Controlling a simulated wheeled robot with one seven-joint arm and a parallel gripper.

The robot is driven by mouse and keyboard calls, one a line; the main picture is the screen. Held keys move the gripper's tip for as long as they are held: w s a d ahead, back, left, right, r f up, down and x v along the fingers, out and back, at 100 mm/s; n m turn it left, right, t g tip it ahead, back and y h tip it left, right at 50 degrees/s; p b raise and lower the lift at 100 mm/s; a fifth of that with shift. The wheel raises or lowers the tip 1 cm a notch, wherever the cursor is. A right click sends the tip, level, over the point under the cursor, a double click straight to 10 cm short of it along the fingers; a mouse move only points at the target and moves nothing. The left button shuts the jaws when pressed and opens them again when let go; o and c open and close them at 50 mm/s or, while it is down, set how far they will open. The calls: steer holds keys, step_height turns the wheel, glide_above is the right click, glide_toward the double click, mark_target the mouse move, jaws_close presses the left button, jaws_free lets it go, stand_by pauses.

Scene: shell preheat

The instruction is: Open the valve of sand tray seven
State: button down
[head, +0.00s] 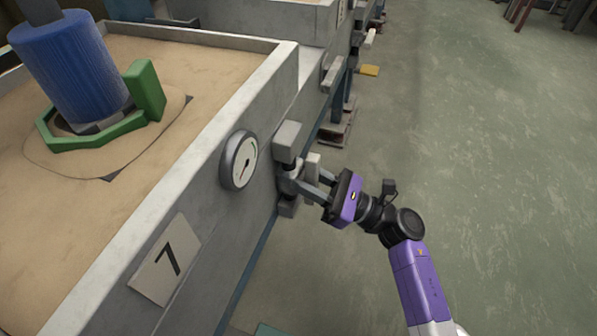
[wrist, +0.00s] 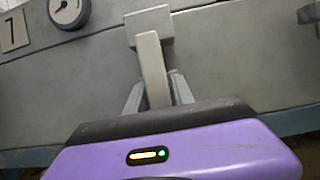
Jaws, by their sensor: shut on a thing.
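Sand tray seven (head: 200,160) is a grey metal box filled with sand, with a plate (head: 164,262) marked 7 on its side. A round white gauge (head: 239,160) is fixed beside the plate; it also shows in the wrist view (wrist: 68,10). Right of the gauge is the valve, with a grey block (head: 287,142) and a pale lever handle (head: 313,166). In the wrist view the lever (wrist: 152,65) stands slightly tilted between the fingers. My gripper (head: 305,186) is shut on the lever. The fingers hide the lower part of the lever and valve.
A blue cylinder in a green ring (head: 150,92) stands in the sand. The green floor (head: 490,180) to the right is clear.

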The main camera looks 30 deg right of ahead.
mark_target(317, 184)
steer(key=shift+f, duration=0.1)
steer(key=c, duration=1.2)
jaws_free()
steer(key=shift+c, duration=0.2)
steer(key=shift+p+v, duration=0.8)
steer(key=shift+v, duration=3.15)
